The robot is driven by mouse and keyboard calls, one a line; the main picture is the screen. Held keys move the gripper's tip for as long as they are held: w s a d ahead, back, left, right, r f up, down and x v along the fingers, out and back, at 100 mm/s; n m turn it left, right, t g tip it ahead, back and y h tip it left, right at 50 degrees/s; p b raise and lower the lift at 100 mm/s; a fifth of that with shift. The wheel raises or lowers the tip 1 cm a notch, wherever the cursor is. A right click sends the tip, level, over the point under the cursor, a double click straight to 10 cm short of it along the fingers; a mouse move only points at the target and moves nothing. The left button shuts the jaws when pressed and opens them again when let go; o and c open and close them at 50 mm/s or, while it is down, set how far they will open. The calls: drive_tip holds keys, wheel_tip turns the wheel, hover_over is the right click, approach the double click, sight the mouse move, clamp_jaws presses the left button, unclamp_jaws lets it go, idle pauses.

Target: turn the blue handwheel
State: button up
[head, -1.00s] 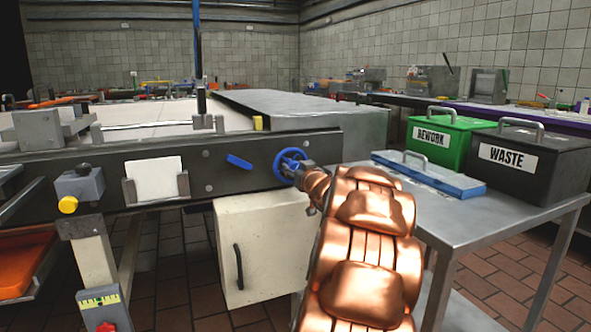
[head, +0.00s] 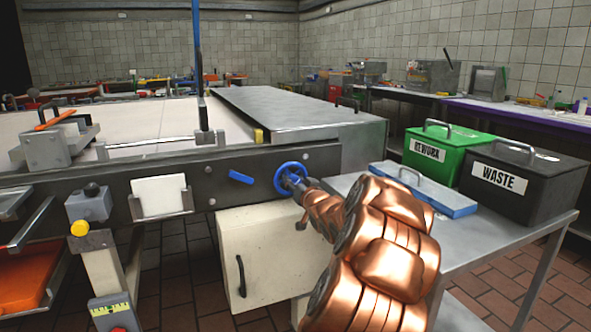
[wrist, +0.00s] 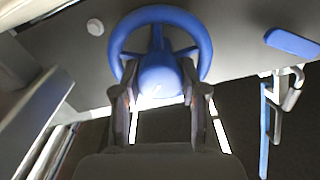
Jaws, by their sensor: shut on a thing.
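The blue handwheel (head: 291,178) is mounted on the dark side rail of the conveyor in the head view. In the wrist view the handwheel (wrist: 160,50) shows its round rim, spokes and a blue central hub. My gripper (wrist: 160,95) is shut on the handwheel, with one finger on each side of the hub. In the head view my gripper (head: 302,190) is at the wheel, and my copper arm reaches it from the lower right. The fingertips are partly hidden there.
A blue lever (head: 241,177) sits on the rail left of the wheel. A cream cabinet (head: 262,258) is below. A steel table (head: 480,240) to the right holds a blue-lidded box (head: 425,190), a green REWORK bin (head: 432,152) and a dark WASTE bin (head: 520,180).

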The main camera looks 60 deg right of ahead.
drive_tip(key=m+p, duration=0.1)
drive_tip(key=p, duration=0.3)
drive_tip(key=shift+r+m, duration=0.25)
drive_tip(key=shift+m, duration=0.15)
drive_tip(key=m+p, duration=0.4)
drive_tip(key=p, duration=0.2)
drive_tip(key=shift+p, duration=0.3)
drive_tip(key=m+p, duration=0.2)
drive_tip(key=m, duration=0.1)
drive_tip(key=shift+f+m+p, duration=0.15)
drive_tip(key=shift+m+p, duration=0.15)
drive_tip(key=shift+p, duration=0.05)
drive_tip(key=shift+m+p, duration=0.5)
drive_tip(key=shift+m, duration=0.7)
drive_tip(key=o, duration=1.1)
drive_tip(key=shift+w+f, duration=0.1)
drive_tip(key=shift+f, duration=0.05)
drive_tip(key=shift+o, duration=0.2)
drive_tip(key=shift+s, duration=0.2)
